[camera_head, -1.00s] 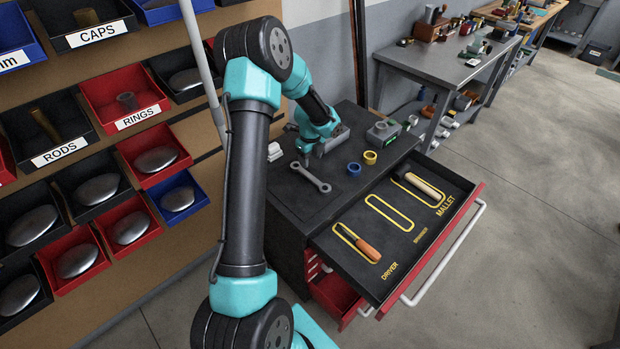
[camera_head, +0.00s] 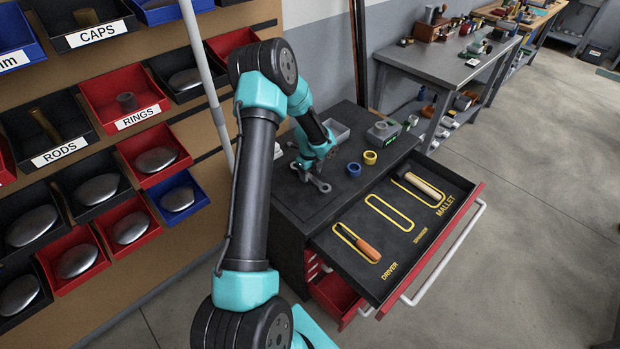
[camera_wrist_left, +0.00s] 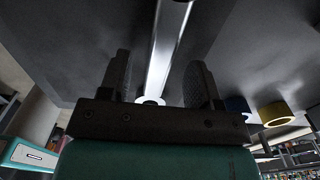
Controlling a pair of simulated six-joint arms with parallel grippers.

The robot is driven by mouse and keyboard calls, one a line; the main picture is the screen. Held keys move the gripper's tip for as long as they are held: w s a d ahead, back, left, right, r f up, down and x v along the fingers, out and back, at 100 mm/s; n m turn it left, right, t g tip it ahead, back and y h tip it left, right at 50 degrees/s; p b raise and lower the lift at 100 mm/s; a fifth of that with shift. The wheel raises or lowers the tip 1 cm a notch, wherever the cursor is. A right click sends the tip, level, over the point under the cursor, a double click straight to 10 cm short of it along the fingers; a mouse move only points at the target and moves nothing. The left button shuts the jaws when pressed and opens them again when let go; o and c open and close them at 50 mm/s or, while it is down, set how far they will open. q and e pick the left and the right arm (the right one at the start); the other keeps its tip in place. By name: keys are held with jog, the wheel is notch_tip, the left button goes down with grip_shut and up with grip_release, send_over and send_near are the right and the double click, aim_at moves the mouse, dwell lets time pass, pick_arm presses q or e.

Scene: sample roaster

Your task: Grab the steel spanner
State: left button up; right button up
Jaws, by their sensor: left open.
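The steel spanner (camera_head: 324,187) lies on the dark cart top in the head view, its middle partly hidden by my left gripper (camera_head: 309,170). In the left wrist view the bright spanner shaft (camera_wrist_left: 168,45) runs between the two dark fingers of my left gripper (camera_wrist_left: 158,82), with a visible gap on each side. The left gripper is open, low over the spanner. Whether the fingers touch the cart top is unclear. My right gripper is in neither view.
The open drawer (camera_head: 385,292) holds an orange-handled driver (camera_head: 367,249) and a mallet (camera_head: 424,186); the spanner outline (camera_head: 388,213) is empty. A blue ring (camera_head: 354,169), a yellow ring (camera_head: 370,157) and a grey tray (camera_head: 337,131) stand near the gripper.

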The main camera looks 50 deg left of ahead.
pick_arm(q)
jog(key=shift+f, duration=0.55)
grip_shut()
dwell(0.4)
